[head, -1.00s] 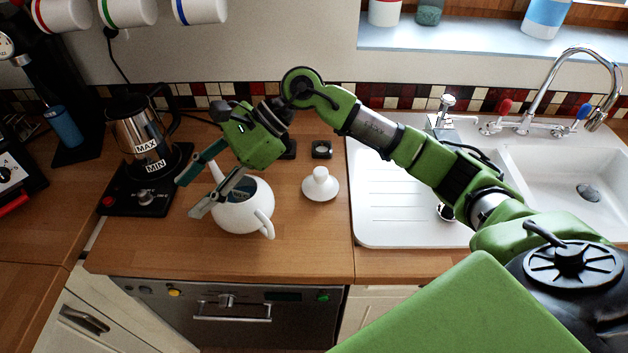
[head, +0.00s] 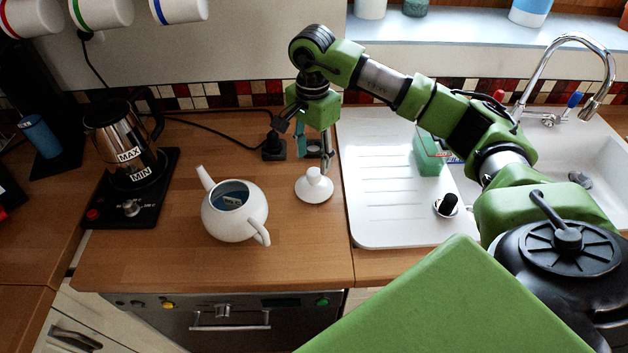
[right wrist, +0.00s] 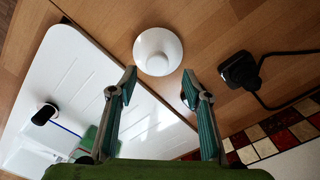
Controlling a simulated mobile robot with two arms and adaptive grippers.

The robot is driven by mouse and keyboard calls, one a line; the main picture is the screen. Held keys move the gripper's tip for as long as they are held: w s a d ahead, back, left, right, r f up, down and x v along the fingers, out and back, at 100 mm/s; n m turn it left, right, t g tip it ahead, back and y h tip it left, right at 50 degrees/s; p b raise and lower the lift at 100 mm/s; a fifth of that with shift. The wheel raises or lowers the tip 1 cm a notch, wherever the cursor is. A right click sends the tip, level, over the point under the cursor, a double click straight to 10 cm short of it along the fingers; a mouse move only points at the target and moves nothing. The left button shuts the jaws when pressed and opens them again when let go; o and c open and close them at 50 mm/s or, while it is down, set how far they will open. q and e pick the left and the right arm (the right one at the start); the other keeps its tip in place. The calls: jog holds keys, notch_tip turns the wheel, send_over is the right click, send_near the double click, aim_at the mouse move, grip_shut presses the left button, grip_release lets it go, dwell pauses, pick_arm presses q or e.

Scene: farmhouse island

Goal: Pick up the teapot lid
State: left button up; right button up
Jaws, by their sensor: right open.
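The white teapot lid (head: 314,187), with a round knob on top, lies on the wooden counter right of the teapot. The white teapot (head: 236,212) stands without its lid, its opening showing. My right gripper (head: 304,160) points down just behind the lid. In the right wrist view the lid (right wrist: 157,52) lies just beyond the open fingertips (right wrist: 158,84), centred between them, with nothing held. My left gripper is not in view.
A kettle (head: 122,145) stands on a black base at the left. A black plug (head: 273,148) with a cable lies behind the lid. The white sink drainer (head: 385,215) is to the right. The counter in front of the lid is clear.

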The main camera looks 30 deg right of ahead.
aim_at(315, 172)
jog(key=shift+f, duration=0.55)
jog(key=shift+s+f+p, duration=0.15)
jog(key=shift+f+p, duration=0.15)
jog(key=shift+p, duration=0.15)
notch_tip(315, 172, down, 3)
jog(key=shift+s+f+p, duration=0.15)
jog(key=shift+p, duration=0.85)
jog(key=shift+f, duration=0.65)
jog(key=c, duration=1.2)
